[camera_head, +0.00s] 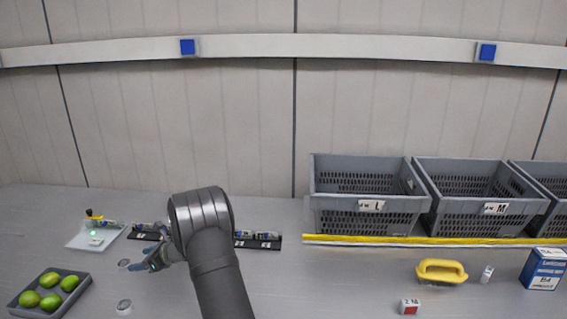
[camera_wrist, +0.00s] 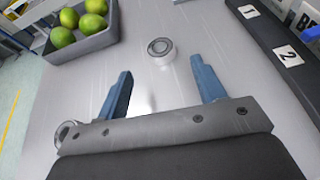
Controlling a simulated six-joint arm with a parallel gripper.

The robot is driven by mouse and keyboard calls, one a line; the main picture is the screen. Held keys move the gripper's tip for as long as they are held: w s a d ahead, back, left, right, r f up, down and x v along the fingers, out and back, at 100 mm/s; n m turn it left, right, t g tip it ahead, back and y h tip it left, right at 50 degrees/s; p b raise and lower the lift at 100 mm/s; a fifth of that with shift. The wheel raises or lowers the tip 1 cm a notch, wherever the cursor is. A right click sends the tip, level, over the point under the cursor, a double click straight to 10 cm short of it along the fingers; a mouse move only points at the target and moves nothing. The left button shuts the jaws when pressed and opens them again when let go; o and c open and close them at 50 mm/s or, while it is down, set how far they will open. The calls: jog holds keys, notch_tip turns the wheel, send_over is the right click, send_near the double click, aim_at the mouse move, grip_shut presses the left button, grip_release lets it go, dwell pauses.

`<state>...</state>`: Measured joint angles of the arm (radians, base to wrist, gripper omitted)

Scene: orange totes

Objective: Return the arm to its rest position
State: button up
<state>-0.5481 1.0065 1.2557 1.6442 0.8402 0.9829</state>
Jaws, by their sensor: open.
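My gripper (camera_wrist: 163,92) is open, with two blue fingers spread apart over the grey table and nothing between them in the wrist view. In the head view my gripper (camera_head: 150,262) shows partly to the left of my dark arm, low over the left part of the table. A round metal piece (camera_wrist: 160,47) lies on the table just beyond the fingertips in the wrist view. A second round metal piece (camera_wrist: 68,132) shows at the lower left, beside the left finger.
A grey tray with green fruit (camera_head: 81,292) stands at the left front. A black numbered rack (camera_wrist: 262,30) lies to the right of the gripper in the wrist view. Grey crates (camera_head: 367,224), a yellow-handled tool (camera_head: 441,271) and a blue box (camera_head: 543,269) stand at the right.

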aim_at(124, 263)
jog(key=x, duration=0.7)
jog(key=shift+s, duration=0.1)
jog(key=shift+a+r, duration=0.2)
jog(key=shift+d+r, duration=0.1)
jog(key=shift+r, duration=1.45)
